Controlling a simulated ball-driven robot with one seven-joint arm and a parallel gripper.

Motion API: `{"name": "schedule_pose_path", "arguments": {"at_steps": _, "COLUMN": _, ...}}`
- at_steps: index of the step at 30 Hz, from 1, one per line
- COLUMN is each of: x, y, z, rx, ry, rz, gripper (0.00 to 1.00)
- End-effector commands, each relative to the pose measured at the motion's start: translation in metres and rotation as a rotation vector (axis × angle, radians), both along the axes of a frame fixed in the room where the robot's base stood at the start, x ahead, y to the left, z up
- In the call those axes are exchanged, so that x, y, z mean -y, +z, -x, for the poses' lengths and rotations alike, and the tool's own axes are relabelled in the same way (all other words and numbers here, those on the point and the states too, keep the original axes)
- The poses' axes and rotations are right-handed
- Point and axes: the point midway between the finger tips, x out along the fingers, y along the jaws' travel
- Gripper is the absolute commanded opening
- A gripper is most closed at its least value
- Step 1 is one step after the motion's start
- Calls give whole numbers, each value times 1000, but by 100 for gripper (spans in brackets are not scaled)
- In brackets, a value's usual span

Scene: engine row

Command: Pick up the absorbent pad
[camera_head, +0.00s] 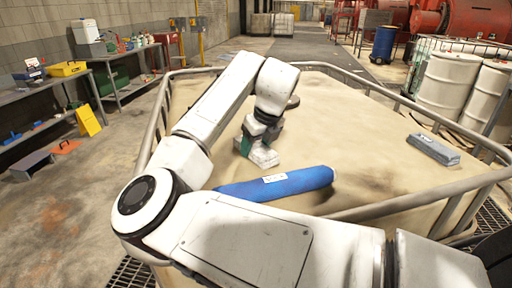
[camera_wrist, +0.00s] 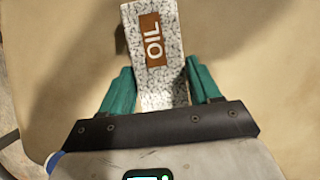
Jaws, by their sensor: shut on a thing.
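The absorbent pad, a speckled white-grey block with a brown OIL label (camera_wrist: 153,47), sits between the teal fingers of my gripper (camera_wrist: 158,82) in the wrist view. My gripper is shut on it, one finger along each side. In the head view my gripper (camera_head: 258,140) is low over the beige cover, and the pale pad (camera_head: 264,158) shows at its tip. I cannot tell whether the pad touches the cover.
A blue roll (camera_head: 276,185) lies just in front of the pad. A grey folded item (camera_head: 433,148) lies at the right of the beige cover (camera_head: 350,130). A metal rail (camera_head: 330,68) surrounds the cover.

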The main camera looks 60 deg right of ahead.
Motion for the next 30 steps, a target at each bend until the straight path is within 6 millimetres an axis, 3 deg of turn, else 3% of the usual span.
{"name": "schedule_pose_path", "arguments": {"at_steps": 5, "x": 1, "y": 12, "z": 0, "rx": 2, "ry": -1, "rz": 2, "gripper": 28}}
{"name": "schedule_pose_path", "arguments": {"at_steps": 9, "x": 0, "y": 32, "z": 2, "rx": 3, "ry": -4, "rz": 2, "gripper": 28}}
{"name": "schedule_pose_path", "arguments": {"at_steps": 18, "x": -31, "y": 92, "z": 49, "rx": 6, "ry": -5, "rz": 2, "gripper": 28}}
{"name": "schedule_pose_path", "arguments": {"at_steps": 24, "x": -56, "y": 112, "z": 86, "rx": 7, "ry": -2, "rz": -1, "gripper": 28}}
{"name": "schedule_pose_path", "arguments": {"at_steps": 30, "x": -71, "y": 124, "z": 109, "rx": 3, "ry": -1, "rz": 0, "gripper": 28}}
